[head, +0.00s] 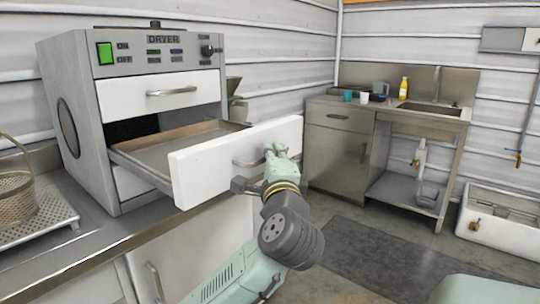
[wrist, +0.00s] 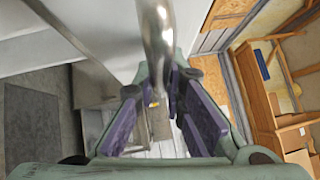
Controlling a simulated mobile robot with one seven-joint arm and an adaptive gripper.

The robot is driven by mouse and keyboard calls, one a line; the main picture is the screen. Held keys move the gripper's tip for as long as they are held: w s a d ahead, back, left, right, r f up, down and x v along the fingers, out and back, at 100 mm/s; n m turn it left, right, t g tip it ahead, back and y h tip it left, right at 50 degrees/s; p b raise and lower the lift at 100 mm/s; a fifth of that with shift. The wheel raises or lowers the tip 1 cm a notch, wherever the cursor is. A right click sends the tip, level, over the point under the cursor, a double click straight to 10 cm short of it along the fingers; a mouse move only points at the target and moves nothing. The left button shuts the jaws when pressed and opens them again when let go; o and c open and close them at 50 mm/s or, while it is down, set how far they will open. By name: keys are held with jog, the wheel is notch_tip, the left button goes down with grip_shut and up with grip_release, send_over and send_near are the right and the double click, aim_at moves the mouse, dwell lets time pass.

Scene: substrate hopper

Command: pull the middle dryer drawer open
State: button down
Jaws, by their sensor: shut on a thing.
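The dryer (head: 70,95) stands on the metal counter at the left of the head view. Its middle drawer (head: 215,165) is pulled far out, and its empty metal tray shows behind the white front. My gripper (head: 275,158) is at the right part of that front, shut on the drawer's handle (head: 245,161). In the wrist view the handle (wrist: 155,30) runs down between the purple finger pads of my gripper (wrist: 172,105). The upper drawer (head: 160,93) is closed. The lower drawer is mostly hidden behind the open one.
A wire basket (head: 14,197) sits on a perforated tray (head: 40,228) left of the dryer. A sink cabinet (head: 340,150) with cups and a yellow bottle (head: 403,88) stands at the back right. A white trough (head: 500,220) is on the right floor. Open floor lies between.

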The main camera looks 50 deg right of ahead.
jog(key=c, duration=1.7)
grip_release()
jog(key=shift+o, duration=0.2)
jog(key=v, duration=0.7)
jog(key=shift+s+a, duration=0.15)
jog(key=shift+a, duration=0.05)
jog(key=shift+f, duration=0.1)
